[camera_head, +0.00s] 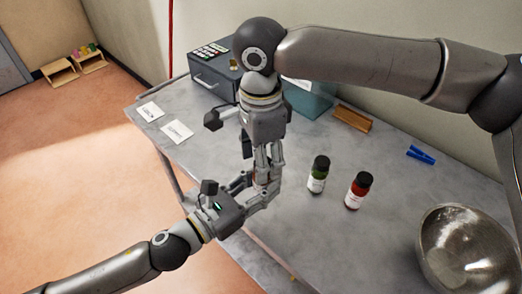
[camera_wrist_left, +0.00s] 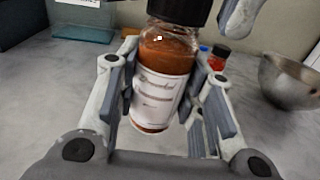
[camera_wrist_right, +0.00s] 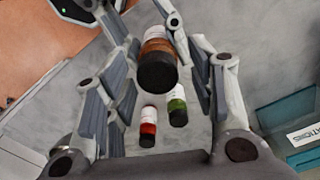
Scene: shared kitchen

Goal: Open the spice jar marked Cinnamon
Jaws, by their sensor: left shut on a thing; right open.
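My left gripper (camera_head: 262,192) is shut on a jar of orange-brown spice. In the left wrist view the jar (camera_wrist_left: 167,50) is upright or slightly tilted between the fingers, with a black lid (camera_wrist_left: 180,8) on. Its white label (camera_wrist_left: 157,95) has script too blurred to read surely. In the head view the grippers mostly hide this jar. My right gripper (camera_head: 262,160) points down just above it and is open. In the right wrist view the black lid (camera_wrist_right: 157,72) lies between the open fingers; I cannot tell whether they touch it.
A green-filled jar (camera_head: 318,175) and a red-filled jar (camera_head: 357,190) stand on the grey table (camera_head: 310,235) to the right. A metal bowl (camera_head: 470,250), a blue clip (camera_head: 421,155), a wooden block (camera_head: 352,118), a teal box (camera_head: 312,104) and a grey cash box (camera_head: 212,78) are also there.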

